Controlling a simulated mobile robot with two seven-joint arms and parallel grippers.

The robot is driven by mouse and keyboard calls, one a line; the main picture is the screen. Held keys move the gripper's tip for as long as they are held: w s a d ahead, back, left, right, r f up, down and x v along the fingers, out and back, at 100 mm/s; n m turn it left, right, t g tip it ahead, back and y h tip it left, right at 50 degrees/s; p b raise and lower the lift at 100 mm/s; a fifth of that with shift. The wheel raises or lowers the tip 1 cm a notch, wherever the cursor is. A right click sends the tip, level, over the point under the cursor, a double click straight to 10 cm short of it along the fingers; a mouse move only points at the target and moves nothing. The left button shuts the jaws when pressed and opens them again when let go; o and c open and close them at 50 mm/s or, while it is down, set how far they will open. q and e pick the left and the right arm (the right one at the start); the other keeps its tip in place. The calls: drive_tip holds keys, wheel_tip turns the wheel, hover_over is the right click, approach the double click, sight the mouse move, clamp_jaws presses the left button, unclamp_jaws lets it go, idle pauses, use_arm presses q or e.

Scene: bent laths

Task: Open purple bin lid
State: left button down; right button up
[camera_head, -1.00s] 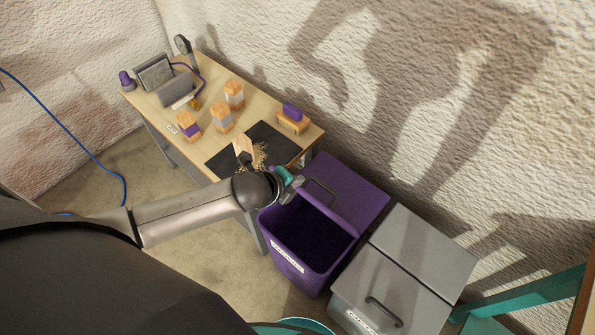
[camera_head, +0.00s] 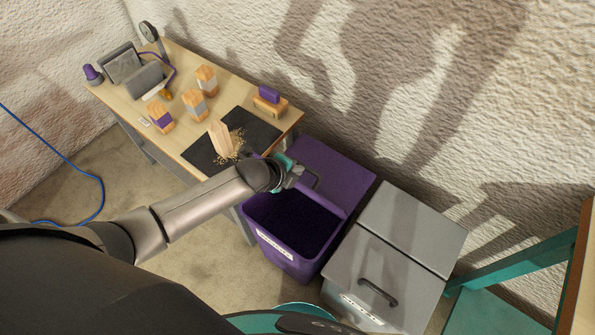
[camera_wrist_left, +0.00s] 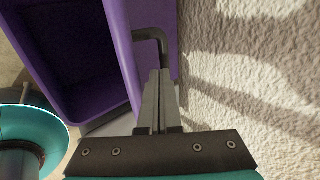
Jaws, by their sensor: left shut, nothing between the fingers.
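The purple bin (camera_head: 290,260) stands beside the table with its dark inside showing. Its purple lid (camera_head: 338,172) is open, folded back toward the wall, with a grey handle on it. My left gripper (camera_head: 299,174) is at the lid's left part, close to the handle. In the left wrist view the fingers (camera_wrist_left: 160,78) are shut and empty, close to the bent grey handle (camera_wrist_left: 152,36); whether they touch it I cannot tell. The bin (camera_wrist_left: 70,100) opens on the left of that view. My right gripper is not in view.
A grey bin (camera_head: 385,265) with a shut lid stands right of the purple one. The table (camera_head: 185,85) at upper left holds wooden blocks, a dark mat (camera_head: 255,130) and a grey holder. The textured wall is close behind the bins. A teal frame stands at right.

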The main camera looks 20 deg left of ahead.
use_arm(q)
drive_tip(key=shift+w+f, duration=0.15)
drive_tip(key=shift+f, duration=0.05)
idle(0.3)
drive_tip(key=w, duration=0.1)
drive_tip(key=w+g, duration=0.1)
drive_tip(key=w+d, duration=0.1)
drive_tip(key=shift+r+g+y+p, duration=0.3)
drive_tip(key=shift+r+y, duration=0.05)
drive_tip(key=shift+y, duration=0.05)
drive_tip(key=w+b, duration=0.1)
drive_tip(key=w+d, duration=0.1)
drive_tip(key=w, duration=0.1)
drive_tip(key=shift+d+g+b, duration=0.15)
drive_tip(key=shift+g+b, duration=0.2)
drive_tip(key=shift+g, duration=0.05)
drive_tip(key=shift+r, duration=0.1)
